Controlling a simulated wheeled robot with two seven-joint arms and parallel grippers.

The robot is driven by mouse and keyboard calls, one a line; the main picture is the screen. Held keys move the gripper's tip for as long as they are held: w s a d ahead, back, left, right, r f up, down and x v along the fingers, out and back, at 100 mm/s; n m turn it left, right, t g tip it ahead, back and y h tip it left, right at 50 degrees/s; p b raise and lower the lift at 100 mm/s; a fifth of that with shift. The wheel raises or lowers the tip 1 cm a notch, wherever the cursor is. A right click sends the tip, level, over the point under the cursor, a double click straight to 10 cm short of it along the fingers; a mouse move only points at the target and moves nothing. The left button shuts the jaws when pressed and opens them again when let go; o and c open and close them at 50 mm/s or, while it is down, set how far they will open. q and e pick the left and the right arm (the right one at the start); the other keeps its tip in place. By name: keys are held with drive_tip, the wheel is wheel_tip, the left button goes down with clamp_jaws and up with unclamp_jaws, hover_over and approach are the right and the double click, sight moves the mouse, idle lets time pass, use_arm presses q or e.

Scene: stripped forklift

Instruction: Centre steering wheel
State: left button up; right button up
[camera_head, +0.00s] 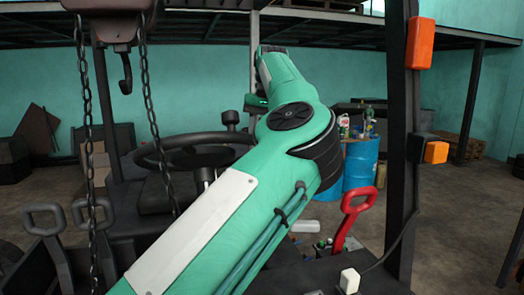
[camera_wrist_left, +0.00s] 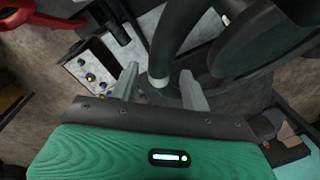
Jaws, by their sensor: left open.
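The black steering wheel (camera_head: 150,152) stands left of centre in the head view. My green left arm crosses in front of it and hides its right part. In the left wrist view my left gripper (camera_wrist_left: 159,82) is open. A thick black curved bar, apparently the wheel rim (camera_wrist_left: 178,35), runs down towards the space between the fingers. Whether either finger touches it I cannot tell. My left fingers are hidden in the head view. My right gripper is not in view.
Two chains and a hook (camera_head: 125,75) hang at the left. A dark post with orange lamps (camera_head: 420,42) stands at the right. Grey-handled levers (camera_head: 42,218) are at lower left and a red handle (camera_head: 355,205) at lower right. A blue drum (camera_head: 360,165) stands behind.

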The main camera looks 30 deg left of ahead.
use_arm(q)
drive_tip(key=shift+s+f+p, duration=0.25)
drive_tip(key=shift+f+p, duration=0.05)
drive_tip(key=shift+f, duration=0.7)
drive_tip(key=shift+a+f, duration=0.15)
drive_tip(key=shift+f, duration=0.75)
drive_tip(key=shift+w+f, duration=0.1)
drive_tip(key=shift+f, duration=0.2)
drive_tip(key=shift+c, duration=0.9)
clamp_jaws()
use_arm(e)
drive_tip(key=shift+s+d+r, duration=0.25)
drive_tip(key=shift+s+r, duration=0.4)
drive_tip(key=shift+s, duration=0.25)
